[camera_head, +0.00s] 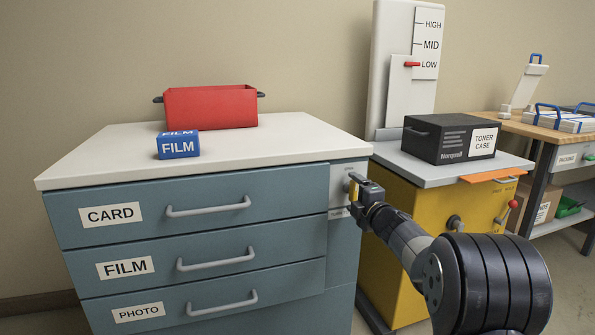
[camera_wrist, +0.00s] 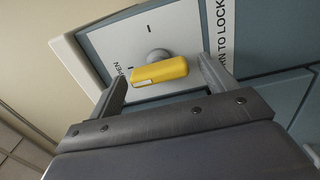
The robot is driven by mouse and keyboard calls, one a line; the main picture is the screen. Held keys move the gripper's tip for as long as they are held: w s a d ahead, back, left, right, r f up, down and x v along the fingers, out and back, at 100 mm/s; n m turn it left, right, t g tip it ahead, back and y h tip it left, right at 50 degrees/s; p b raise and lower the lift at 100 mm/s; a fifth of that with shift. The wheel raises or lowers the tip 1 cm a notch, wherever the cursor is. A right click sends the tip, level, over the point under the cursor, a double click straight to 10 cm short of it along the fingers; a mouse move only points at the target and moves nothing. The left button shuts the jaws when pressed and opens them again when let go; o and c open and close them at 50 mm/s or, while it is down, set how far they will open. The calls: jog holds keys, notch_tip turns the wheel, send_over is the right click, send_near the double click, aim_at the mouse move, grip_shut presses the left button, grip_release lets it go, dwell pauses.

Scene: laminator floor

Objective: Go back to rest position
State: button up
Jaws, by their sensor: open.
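My gripper (camera_head: 360,187) is at the right front corner of the blue-grey drawer cabinet (camera_head: 341,242), by its lock plate (camera_head: 340,184). In the wrist view my gripper (camera_wrist: 160,82) is open, with one finger on each side of a yellow knob handle (camera_wrist: 160,72). The handle sits on a round grey hub on the plate. I see gaps between the handle and both fingers. The word "OPEN" is partly visible beside the handle, and "TURN TO LOCK" is partly cut off. The drawers marked CARD, FILM and PHOTO look shut.
A red bin (camera_head: 210,108) and a blue FILM box (camera_head: 178,146) stand on the cabinet top. To the right, a yellow machine (camera_head: 400,240) carries a black toner case (camera_head: 440,139). A packing bench (camera_head: 520,127) stands beyond it. My arm spans the lower right.

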jog(key=p+v, duration=0.2)
jog(key=v, duration=0.8)
jog(key=b+x, duration=0.1)
jog(key=x, duration=0.9)
jog(key=shift+w+r, duration=0.1)
jog(key=shift+r, duration=0.1)
jog(key=m+p, duration=0.3)
jog(key=m, duration=0.1)
jog(key=shift+r+m, duration=0.1)
jog(key=shift+m, duration=0.3)
jog(key=m+p, duration=0.4)
jog(key=m, duration=0.1)
jog(key=shift+r, duration=0.1)
jog(key=m+p, duration=0.4)
jog(key=m, duration=0.1)
jog(key=shift+d, duration=0.15)
jog(key=shift+f+m+p, duration=0.2)
jog(key=shift+m+p, duration=1.05)
jog(key=shift+m, duration=0.35)
